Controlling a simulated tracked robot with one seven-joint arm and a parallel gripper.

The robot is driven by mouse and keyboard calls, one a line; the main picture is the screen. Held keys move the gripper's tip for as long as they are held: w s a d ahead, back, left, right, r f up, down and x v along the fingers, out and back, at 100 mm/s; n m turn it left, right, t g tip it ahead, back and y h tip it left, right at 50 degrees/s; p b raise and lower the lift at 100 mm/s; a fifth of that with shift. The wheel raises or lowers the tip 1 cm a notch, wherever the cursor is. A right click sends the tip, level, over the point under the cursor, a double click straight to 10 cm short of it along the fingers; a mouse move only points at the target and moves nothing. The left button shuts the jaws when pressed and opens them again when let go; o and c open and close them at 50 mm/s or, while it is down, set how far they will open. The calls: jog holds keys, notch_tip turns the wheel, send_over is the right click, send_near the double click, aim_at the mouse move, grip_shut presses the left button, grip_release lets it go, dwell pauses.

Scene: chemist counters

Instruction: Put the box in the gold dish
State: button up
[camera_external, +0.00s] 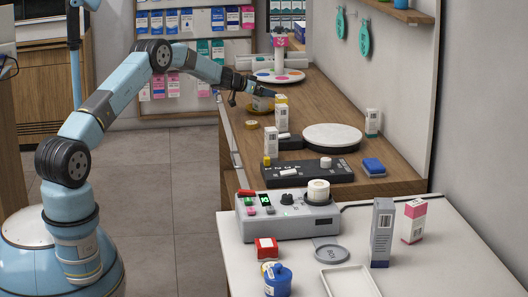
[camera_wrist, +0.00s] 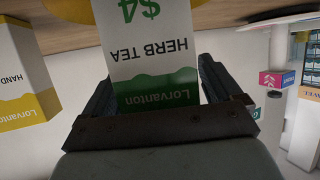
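The box (camera_wrist: 152,65) is a white carton with a green end, marked "Lorvanton HERB TEA $4", upside down in the wrist view. My gripper (camera_wrist: 160,88) has one finger along each side of it, seemingly against both sides. The box's lower end is out of frame, so I cannot tell whether it touches the counter. In the external view my gripper (camera_external: 268,94) is low over the far part of the wooden counter. The gold dish (camera_external: 261,105) appears just below it, partly hidden. A gold rim shows behind the box in the wrist view (camera_wrist: 65,11).
A white-and-yellow carton (camera_external: 281,113) stands close beside my gripper; it is at left in the wrist view (camera_wrist: 22,75). Another carton (camera_external: 271,139), a yellow item (camera_external: 252,125) and a round white board (camera_external: 332,136) are nearer. A white stand (camera_external: 277,76) is behind.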

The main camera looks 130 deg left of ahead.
jog(key=shift+o, duration=0.2)
jog(key=shift+r, duration=0.15)
jog(key=shift+s+d+r, duration=0.1)
jog(key=shift+s+d, duration=0.05)
jog(key=shift+d, duration=0.1)
jog(key=v, duration=1.1)
jog(key=shift+d, duration=0.2)
